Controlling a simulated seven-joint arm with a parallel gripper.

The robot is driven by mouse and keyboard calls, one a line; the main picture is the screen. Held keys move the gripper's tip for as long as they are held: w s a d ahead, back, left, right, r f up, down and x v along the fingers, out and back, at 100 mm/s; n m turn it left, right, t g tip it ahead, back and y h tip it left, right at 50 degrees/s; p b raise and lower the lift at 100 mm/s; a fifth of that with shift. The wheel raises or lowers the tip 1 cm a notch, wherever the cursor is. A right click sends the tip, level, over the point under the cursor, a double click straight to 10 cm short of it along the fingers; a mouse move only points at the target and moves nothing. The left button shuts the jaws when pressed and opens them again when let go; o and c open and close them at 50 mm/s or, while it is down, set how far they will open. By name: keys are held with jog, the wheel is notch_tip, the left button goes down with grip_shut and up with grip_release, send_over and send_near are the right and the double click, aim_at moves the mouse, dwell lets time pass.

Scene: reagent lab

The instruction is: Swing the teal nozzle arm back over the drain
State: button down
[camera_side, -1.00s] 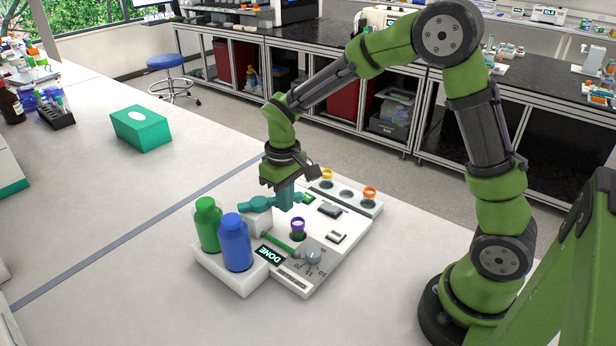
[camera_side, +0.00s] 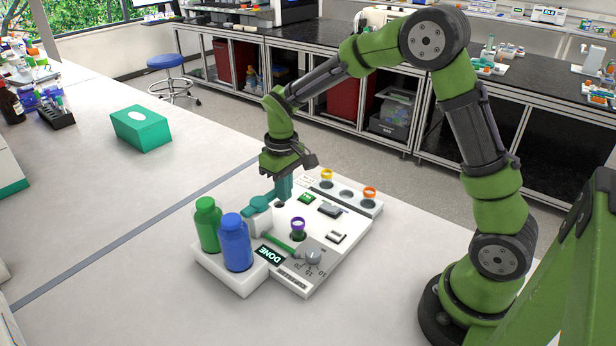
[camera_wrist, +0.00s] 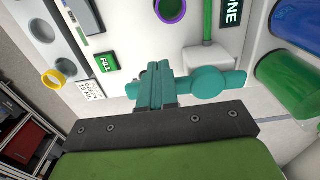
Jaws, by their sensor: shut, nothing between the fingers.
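The teal nozzle arm (camera_side: 257,205) sits on a white post at the back left of the white dispenser. In the wrist view its round hub (camera_wrist: 217,83) shows right of my fingers, and the arm reaches left toward them. My gripper (camera_side: 281,192) is shut and empty, with its teal fingers pointing down beside the nozzle arm. In the wrist view the fingers (camera_wrist: 160,86) overlap the arm, and I cannot tell whether they touch it. A dark round opening (camera_side: 280,204), perhaps the drain, lies just below the fingertips.
A green bottle (camera_side: 207,226) and a blue bottle (camera_side: 235,243) stand in a white holder at the left. A purple-ringed cup (camera_side: 298,224), a DONE display (camera_side: 270,254) and a dial (camera_side: 312,257) are in front. Yellow- and orange-ringed cups stand at the back.

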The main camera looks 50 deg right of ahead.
dwell(0.3)
jog(key=shift+w+d, duration=0.2)
jog(key=shift+w, duration=0.55)
jog(key=shift+s, duration=0.15)
jog(key=shift+s+d, duration=0.1)
jog(key=shift+s, duration=0.4)
notch_tip(320, 180, up, 7)
dwell(0.4)
jog(key=shift+w, duration=0.1)
